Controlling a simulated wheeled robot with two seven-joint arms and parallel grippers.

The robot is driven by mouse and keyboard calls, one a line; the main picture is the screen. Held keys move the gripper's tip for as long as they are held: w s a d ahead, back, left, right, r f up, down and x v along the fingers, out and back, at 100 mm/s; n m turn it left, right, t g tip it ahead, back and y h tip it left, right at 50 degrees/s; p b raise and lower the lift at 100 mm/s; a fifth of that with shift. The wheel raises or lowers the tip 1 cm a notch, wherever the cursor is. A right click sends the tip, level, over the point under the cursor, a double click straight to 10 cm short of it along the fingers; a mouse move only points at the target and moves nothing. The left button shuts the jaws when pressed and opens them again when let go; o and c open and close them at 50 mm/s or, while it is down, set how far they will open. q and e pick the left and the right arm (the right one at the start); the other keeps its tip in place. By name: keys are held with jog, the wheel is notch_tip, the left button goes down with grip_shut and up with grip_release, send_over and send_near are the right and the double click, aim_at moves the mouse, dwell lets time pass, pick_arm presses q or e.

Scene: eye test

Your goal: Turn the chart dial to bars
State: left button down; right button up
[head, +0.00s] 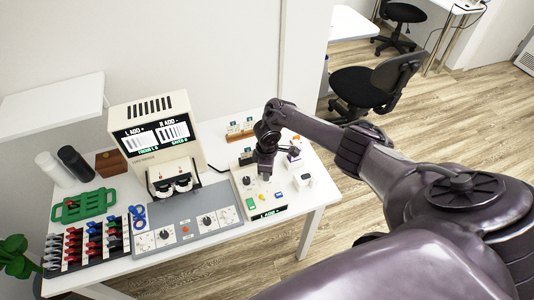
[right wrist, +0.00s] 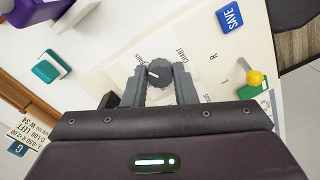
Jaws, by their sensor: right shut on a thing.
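The chart dial (right wrist: 159,73) is a dark ridged knob with a white pointer mark on a cream panel (right wrist: 120,75). The word CHART is printed beside it; other lettering around it is partly hidden. In the right wrist view my right gripper (right wrist: 159,84) has a finger on each side of the knob and is shut on it. In the head view my right gripper (head: 265,174) points down at the cream control box (head: 270,210) on the table's right part, and hides the dial. The pointer's exact setting cannot be told. My left gripper is not in view.
Left of the box stand a grey console (head: 186,220) and a cream device with a bar-pattern screen (head: 154,137). A small wooden rack (head: 240,135) stands behind.

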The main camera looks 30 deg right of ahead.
jog(key=o, duration=1)
jog(key=shift+r, duration=0.15)
notch_tip(320, 180, up, 8)
jog(key=shift+f, duration=0.2)
